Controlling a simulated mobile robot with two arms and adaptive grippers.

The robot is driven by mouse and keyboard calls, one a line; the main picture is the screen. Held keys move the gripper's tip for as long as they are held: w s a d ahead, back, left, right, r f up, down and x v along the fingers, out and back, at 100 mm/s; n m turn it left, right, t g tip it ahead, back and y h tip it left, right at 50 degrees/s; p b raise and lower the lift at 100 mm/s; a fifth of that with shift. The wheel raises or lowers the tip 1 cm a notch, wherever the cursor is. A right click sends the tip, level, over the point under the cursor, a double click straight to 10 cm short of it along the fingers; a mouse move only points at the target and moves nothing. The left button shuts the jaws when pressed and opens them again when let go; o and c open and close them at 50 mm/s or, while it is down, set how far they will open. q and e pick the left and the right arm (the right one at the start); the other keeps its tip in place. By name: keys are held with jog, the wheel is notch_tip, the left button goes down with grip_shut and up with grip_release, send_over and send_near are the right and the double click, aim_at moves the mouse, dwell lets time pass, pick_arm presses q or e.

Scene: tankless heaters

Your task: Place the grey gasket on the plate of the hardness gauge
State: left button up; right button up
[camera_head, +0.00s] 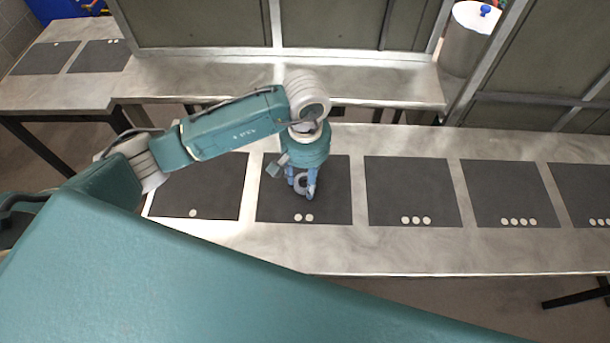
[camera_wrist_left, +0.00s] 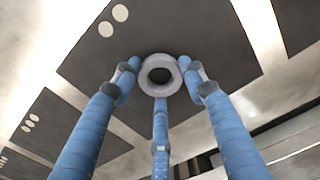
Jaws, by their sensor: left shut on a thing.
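The grey gasket (camera_wrist_left: 145,78), a thick round ring with a hole, sits between the blue fingertips of my left gripper (camera_wrist_left: 160,82) in the left wrist view. The gripper is shut on it. In the head view my left gripper (camera_head: 302,186) points down over the dark mat with two pale dots (camera_head: 334,208). The gap between gasket and mat is hard to judge. I cannot make out the hardness gauge or its plate in either view. My right gripper is not in view.
A row of dark mats with differing numbers of pale dots lies on the metal table (camera_head: 385,262): one dot (camera_head: 205,180), three dots (camera_head: 407,190), several dots (camera_head: 510,185). A metal cylinder with a blue knob (camera_head: 468,45) stands behind. Another table with mats (camera_head: 100,92) is at the back left.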

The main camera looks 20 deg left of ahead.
pick_arm(q)
jog(key=shift+f, duration=0.2)
jog(key=o, duration=1.3)
jog(key=shift+c, duration=0.2)
